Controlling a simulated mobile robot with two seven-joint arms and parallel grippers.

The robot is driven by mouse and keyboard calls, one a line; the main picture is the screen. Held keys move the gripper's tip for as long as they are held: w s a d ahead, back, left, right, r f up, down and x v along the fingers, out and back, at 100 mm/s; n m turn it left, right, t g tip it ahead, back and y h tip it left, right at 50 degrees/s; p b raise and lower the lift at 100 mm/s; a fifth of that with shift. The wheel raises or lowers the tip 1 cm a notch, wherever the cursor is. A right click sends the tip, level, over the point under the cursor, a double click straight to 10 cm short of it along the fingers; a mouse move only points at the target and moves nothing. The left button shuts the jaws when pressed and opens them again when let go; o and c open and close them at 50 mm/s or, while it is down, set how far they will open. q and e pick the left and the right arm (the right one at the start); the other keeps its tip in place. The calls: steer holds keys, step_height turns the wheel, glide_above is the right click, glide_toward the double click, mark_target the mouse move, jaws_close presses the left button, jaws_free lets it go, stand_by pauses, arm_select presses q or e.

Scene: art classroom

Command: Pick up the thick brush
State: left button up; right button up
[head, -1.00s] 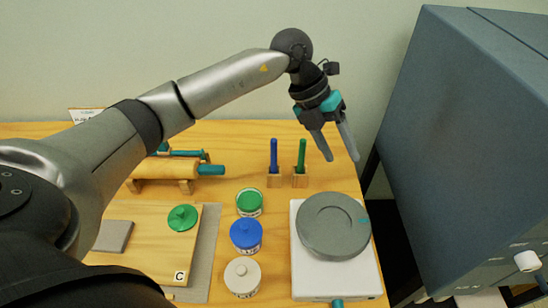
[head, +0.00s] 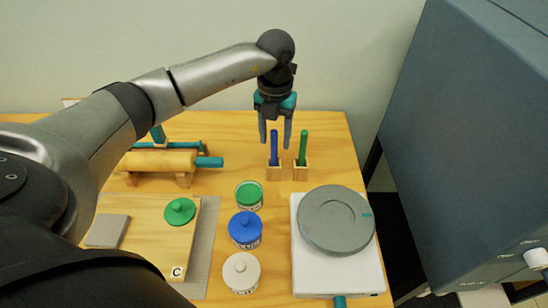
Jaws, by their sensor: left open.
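Two upright handles stand in small wooden holders near the back of the table: a blue handle (head: 274,151) and a green handle (head: 303,150). Which one is the thick brush I cannot tell; their lower ends are hidden in the holders. My left gripper (head: 275,144) is open and points down, its fingers appearing on either side of the upper blue handle. I cannot tell whether they touch it. The green handle is just right of the right finger. My right gripper is not in view.
Three jars with green (head: 249,194), blue (head: 245,229) and white (head: 241,271) lids stand in front of the holders. A grey disc (head: 335,219) lies on a white base at right. A wooden roller (head: 165,162) is at left. A large grey cabinet (head: 470,150) stands right.

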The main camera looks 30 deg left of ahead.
mark_target(274, 165)
arm_select(q)
step_height(274, 165, down, 6)
steer(key=shift+a+r+b, duration=0.15)
steer(key=shift+b, duration=0.35)
steer(key=shift+r, duration=0.1)
steer(key=shift+c, duration=0.2)
jaws_close()
